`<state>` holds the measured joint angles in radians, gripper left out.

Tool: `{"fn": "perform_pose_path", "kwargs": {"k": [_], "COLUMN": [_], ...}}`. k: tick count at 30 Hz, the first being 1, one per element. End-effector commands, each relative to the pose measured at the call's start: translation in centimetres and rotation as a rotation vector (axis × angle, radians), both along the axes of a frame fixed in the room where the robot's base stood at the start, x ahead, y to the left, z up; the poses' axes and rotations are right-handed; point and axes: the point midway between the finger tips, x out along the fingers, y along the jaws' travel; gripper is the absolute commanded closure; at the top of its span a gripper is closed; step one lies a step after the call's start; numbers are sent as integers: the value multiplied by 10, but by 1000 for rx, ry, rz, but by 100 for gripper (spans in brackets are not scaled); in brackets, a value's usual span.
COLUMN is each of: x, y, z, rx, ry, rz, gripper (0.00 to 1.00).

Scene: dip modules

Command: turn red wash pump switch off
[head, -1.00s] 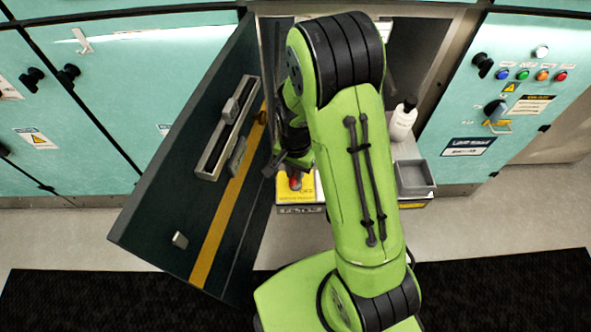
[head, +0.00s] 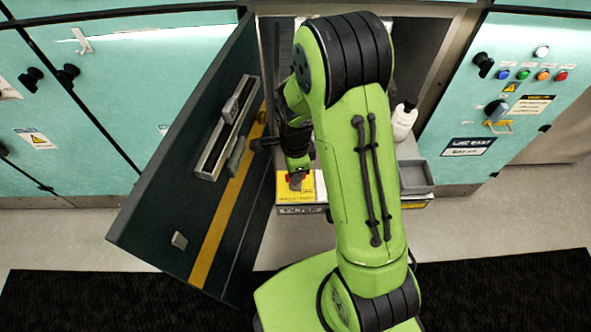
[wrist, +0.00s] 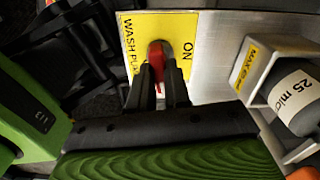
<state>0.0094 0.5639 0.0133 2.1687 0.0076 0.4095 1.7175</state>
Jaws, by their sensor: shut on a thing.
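The red wash pump switch (wrist: 156,56) stands on a yellow plate (wrist: 184,27) lettered "WASH PU…" and "ON" in the wrist view. My gripper (wrist: 160,80) has its two dark fingers closed about the red handle. Part of the handle is hidden between the fingers.
An open dark door (head: 187,185) stands close on the left of my arm. A white bottle (head: 403,121) and a grey tray (head: 416,178) are to the right. The wrist view shows a cylinder marked "25 micr…" (wrist: 295,100) in a bracket beside the plate.

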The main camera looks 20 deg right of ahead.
Motion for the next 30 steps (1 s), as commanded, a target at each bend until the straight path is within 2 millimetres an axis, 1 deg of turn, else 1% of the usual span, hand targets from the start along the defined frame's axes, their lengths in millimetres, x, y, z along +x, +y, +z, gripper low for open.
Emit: {"fn": "perform_pose_path", "kwargs": {"k": [3,10,27,28,30], "x": [1,1,1,1,1], "y": [0,0,0,0,0], "z": [0,0,1,1,1], "rx": [0,0,1,1,1], "ry": [-2,-2,-2,-2,-2], "rz": [-66,-151,-184,-184,-183], "gripper": [100,100,100,82,71]}}
